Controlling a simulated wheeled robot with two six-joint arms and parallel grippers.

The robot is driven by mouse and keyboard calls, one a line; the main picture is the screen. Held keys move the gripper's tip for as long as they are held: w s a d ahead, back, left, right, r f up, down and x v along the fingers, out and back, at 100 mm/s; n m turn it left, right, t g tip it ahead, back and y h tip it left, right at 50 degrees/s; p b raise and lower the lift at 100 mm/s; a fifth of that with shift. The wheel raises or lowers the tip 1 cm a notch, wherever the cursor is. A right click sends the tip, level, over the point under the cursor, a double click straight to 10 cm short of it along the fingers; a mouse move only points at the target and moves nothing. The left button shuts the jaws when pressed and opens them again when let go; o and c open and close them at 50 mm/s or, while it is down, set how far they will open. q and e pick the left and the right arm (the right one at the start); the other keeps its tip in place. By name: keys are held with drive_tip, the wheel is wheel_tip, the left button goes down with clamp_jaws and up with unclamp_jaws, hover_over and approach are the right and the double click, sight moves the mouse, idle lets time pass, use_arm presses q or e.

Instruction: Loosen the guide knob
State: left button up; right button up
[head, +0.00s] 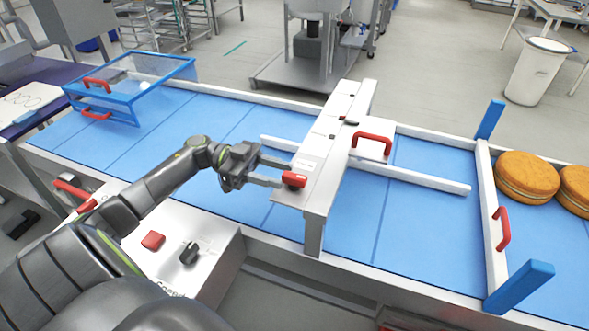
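A red knob (295,180) sits at the near end of the white bridge (322,170) that spans the blue conveyor. It is probably the guide knob. My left gripper (286,174) reaches in from the left with its two fingers apart. The fingertips are right at the knob, the lower one close to its left side; I cannot tell whether they touch it. White guide rails (430,177) run along the belt under and beyond the bridge. My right gripper is not in view.
A white plate with a red handle (373,143) adjoins the bridge. A white gate (490,220) crosses the belt before filled rounds (527,178). A blue-framed clear cover (135,88) stands at the far left. A control box (200,250) with a black switch (189,252) is in front.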

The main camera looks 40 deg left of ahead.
sight(283, 175)
use_arm(q)
drive_tip(key=shift+p+x, duration=0.65)
drive_tip(key=shift+x, duration=1.6)
clamp_jaws()
